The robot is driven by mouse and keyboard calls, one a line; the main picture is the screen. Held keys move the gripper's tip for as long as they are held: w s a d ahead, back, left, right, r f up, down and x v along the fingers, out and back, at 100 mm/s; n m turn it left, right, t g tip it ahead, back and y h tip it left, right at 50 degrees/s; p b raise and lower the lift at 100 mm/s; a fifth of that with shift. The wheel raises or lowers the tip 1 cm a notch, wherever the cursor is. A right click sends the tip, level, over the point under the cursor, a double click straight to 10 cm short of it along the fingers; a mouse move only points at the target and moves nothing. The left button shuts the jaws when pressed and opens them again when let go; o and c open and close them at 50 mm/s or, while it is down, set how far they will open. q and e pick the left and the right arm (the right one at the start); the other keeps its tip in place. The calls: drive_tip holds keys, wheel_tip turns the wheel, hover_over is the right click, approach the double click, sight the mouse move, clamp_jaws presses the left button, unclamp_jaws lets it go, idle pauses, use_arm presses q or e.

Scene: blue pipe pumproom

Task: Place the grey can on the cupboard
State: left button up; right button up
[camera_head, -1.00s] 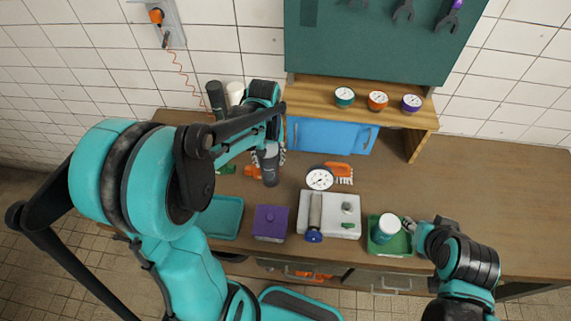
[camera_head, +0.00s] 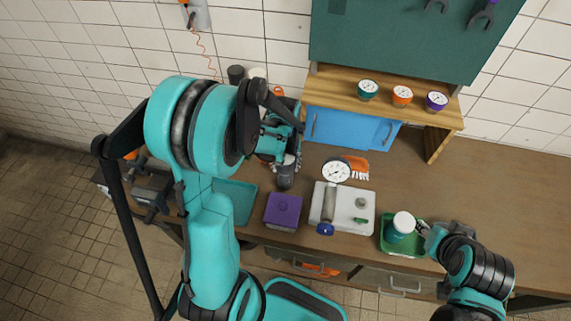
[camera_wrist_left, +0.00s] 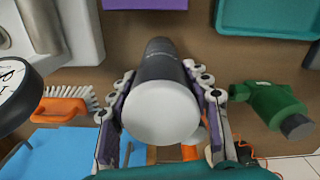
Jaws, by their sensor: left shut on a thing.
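The grey can (camera_head: 285,179) is dark grey with a light grey end. My left gripper (camera_head: 287,163) is shut on it, behind the purple box. In the left wrist view the can (camera_wrist_left: 163,68) lies between the two fingers, its pale end towards the camera. Whether it clears the worktop is hard to tell. The cupboard (camera_head: 440,113) is a low wooden unit with blue doors (camera_head: 345,127) at the back of the worktop, to the right of the can. My right gripper (camera_head: 428,230) is beside a teal can with a white lid; its fingers are unclear.
Three gauges (camera_head: 402,95) stand along the cupboard top. A white gauge (camera_head: 336,171) and orange brush (camera_head: 357,165) lie before it. The worktop's right side is clear.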

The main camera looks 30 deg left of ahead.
use_arm(q)
drive_tip(key=o, duration=1.5)
drive_tip(key=shift+f, duration=0.15)
